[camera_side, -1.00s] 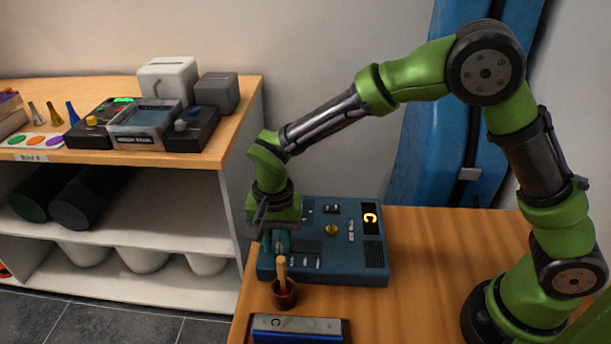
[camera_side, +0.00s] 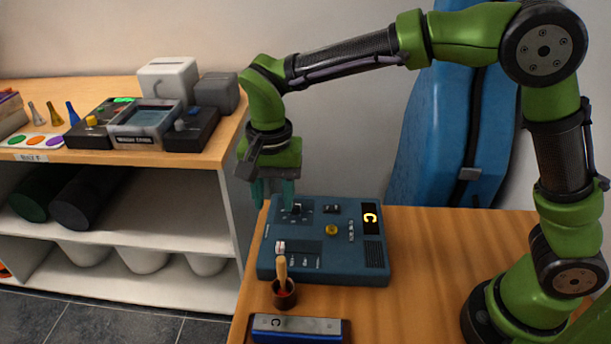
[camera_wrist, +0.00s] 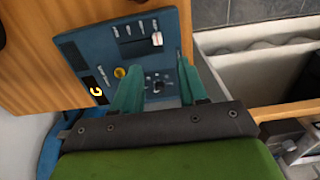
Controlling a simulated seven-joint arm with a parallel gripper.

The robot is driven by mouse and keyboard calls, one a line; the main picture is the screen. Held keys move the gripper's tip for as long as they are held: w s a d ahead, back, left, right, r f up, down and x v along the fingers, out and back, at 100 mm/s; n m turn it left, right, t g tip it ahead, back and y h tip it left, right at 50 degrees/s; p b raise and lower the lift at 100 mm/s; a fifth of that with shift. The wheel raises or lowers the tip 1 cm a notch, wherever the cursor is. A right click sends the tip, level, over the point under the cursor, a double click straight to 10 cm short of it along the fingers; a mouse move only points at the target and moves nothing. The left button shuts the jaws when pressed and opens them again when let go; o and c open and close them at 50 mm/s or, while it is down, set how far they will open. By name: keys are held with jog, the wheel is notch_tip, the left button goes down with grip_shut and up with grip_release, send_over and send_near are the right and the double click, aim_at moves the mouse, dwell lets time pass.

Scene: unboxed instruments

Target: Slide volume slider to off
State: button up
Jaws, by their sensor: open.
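The blue control panel (camera_side: 340,262) lies flat on the wooden table. It also shows in the wrist view (camera_wrist: 82,44). A white slider cap (camera_side: 281,247) sits at the left end of a dark strip on the panel; it also shows in the wrist view (camera_wrist: 157,39). I cannot read its label, so I cannot tell for sure that it is the volume slider. My gripper (camera_side: 273,197) is open and empty, raised above the panel's back left edge, apart from the white cap. In the wrist view, a black control (camera_wrist: 156,86) shows between the fingers.
A yellow knob (camera_side: 331,230), small switches and a lit "C" display (camera_side: 371,218) are on the panel. A dark cup with a wooden-handled tool (camera_side: 284,294) stands close in front. A blue-and-silver bar (camera_side: 297,327) lies nearer. Table right of the panel is clear.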

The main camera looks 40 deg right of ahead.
notch_tip(320, 180, up, 6)
jog(key=shift+f, duration=0.25)
jog(key=s+d+r+n+t+y, duration=0.2)
jog(key=s+d+n+t, duration=0.3)
jog(key=s+d, duration=1)
jog(key=d+t, duration=0.2)
jog(key=d, duration=0.1)
jog(key=shift+s+r, duration=0.25)
jog(key=shift+s, duration=0.15)
